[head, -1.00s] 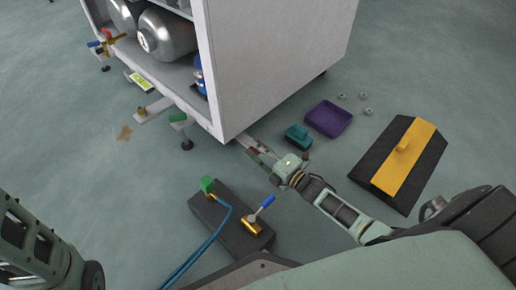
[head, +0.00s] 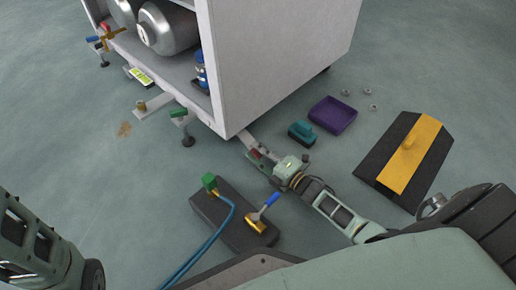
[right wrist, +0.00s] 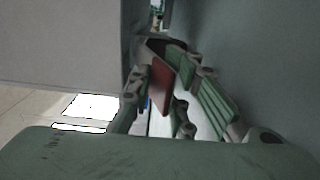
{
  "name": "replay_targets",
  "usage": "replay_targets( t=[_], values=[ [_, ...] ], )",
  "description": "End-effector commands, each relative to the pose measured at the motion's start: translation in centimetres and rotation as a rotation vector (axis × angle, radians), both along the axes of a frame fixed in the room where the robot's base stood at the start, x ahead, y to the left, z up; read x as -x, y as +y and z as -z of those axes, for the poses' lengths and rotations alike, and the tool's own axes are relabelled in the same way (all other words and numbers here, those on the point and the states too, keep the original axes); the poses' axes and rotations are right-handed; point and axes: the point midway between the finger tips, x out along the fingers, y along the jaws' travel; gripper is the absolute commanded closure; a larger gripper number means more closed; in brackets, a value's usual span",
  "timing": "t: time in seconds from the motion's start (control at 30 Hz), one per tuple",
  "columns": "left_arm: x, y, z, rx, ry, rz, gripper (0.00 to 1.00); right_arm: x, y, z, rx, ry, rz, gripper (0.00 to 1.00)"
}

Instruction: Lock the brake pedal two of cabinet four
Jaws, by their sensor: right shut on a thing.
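The white cabinet (head: 275,60) stands at the top of the head view, open on its left side. A red pedal (head: 255,153) shows by its near bottom corner. My right gripper (head: 265,161) is low at that corner. In the right wrist view the red pedal (right wrist: 160,84) is a flat plate between the fingers (right wrist: 168,92), and the gripper is shut on it. The fingers partly hide it. A green pedal (head: 178,112) sits above a caster at the open side. My left arm shows at the left edge; its gripper is out of frame.
A dark block (head: 230,228) with a blue-handled brass valve (head: 261,215) and blue hose lies in front. A teal box (head: 301,134), purple tray (head: 332,115), several nuts and a black-yellow ramp (head: 405,160) lie to the right. Floor left of the cabinet is mostly clear.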

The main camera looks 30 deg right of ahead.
Motion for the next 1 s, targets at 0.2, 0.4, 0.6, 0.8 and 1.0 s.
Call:
replay_targets(
  t=[0.2,0.4,0.6,0.8,1.0],
  values=[
    [0.0,0.0,0.0,0.0,0.0,0.0,0.76,0.4,-0.1,0.8,0.008,0.019,0.002,0.8],
    [0.0,0.0,-0.1,0.0,0.0,0.0,0.76,0.3,-0.1,0.6,0.007,0.016,0.001,0.76],
    [0.1,0.0,-0.1,0.001,-0.001,0.001,0.76,0.3,-0.1,0.4,0.005,0.012,0.001,0.76],
    [0.1,0.1,-0.1,0.002,0.0,0.001,0.76,1.6,-0.5,0.5,0.004,0.012,0.001,0.76],
    [0.1,0.0,-0.1,0.001,-0.002,0.001,0.76,5.3,-1.8,0.4,0.006,0.013,0.0,0.76]
  ],
)
